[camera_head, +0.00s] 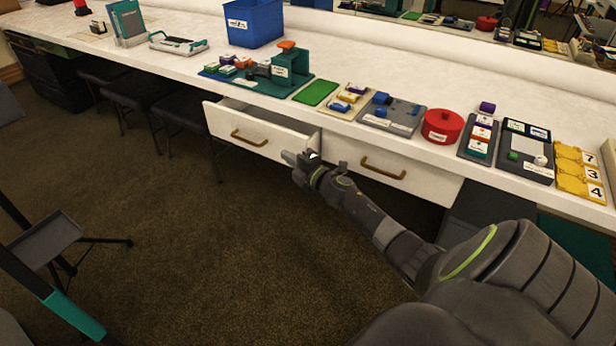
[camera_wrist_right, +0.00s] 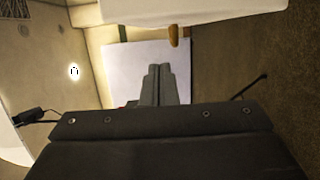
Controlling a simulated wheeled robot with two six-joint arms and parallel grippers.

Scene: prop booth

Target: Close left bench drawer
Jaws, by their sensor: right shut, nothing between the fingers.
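The left bench drawer (camera_head: 228,122) is white with a brass handle (camera_head: 249,138). It stands partly pulled out of the white bench, with a strip of its inside showing behind the front. My right gripper (camera_head: 288,157) is shut and empty, in front of the drawer's right end and below its top edge in the head view. I cannot tell whether it touches the drawer. In the right wrist view the shut fingers (camera_wrist_right: 158,82) point toward a pale panel, with a white front and a brass handle (camera_wrist_right: 173,36) above them. My left gripper is not in view.
The right drawer (camera_head: 425,184) beside it looks shut. The bench top holds a blue bin (camera_head: 252,22), a teal rack (camera_head: 290,72), a red round container (camera_head: 442,127) and several trays. Dark stools (camera_head: 135,88) stand under the bench on the left.

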